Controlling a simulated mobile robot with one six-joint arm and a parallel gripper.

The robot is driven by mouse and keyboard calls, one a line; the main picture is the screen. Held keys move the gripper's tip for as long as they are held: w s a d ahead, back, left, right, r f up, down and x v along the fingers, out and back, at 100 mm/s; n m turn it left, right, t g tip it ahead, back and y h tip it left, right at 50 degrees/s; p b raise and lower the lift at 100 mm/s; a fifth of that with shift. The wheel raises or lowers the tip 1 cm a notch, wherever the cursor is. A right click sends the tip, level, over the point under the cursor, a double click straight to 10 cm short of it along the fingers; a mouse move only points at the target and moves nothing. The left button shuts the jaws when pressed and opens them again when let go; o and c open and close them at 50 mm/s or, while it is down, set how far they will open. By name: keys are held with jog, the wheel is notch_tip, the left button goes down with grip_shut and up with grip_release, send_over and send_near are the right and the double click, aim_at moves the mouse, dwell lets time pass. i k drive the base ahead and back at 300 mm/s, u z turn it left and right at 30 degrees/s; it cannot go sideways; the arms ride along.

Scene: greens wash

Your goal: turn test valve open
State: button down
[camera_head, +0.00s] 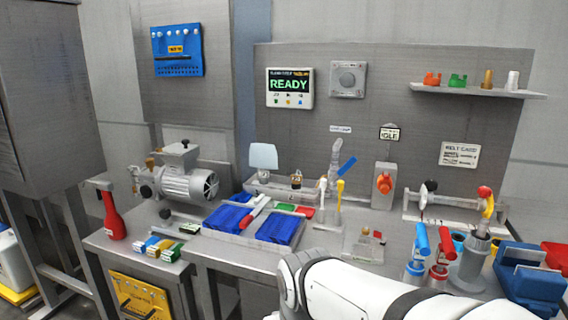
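A blue lever (347,167) slants up to the right beside a grey upright fitting (334,160) at the back of the bench. A small white label (341,129) is on the panel above it; its text is too small to read surely. I take this lever to be the test valve, but cannot confirm it. An orange-red knob (384,183) sits on a grey box to its right, under a sign reading IDLE (389,133). My white arm crosses the bottom of the view, in front of the bench. My gripper is not visible.
A screen (290,87) reads READY. Blue trays (279,229) lie on the bench, with a grey motor-like pump (187,180) to the left. Blue- and red-handled tools (421,243) stand in front at right, near a blue bin (531,281). A shelf (480,91) holds small coloured parts.

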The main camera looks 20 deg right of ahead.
aim_at(353, 159)
jog(key=z, duration=2.05)
jog(key=k, duration=1.25)
jog(key=u, duration=0.75)
jog(key=i, duration=1)
jog(key=u, duration=0.05)
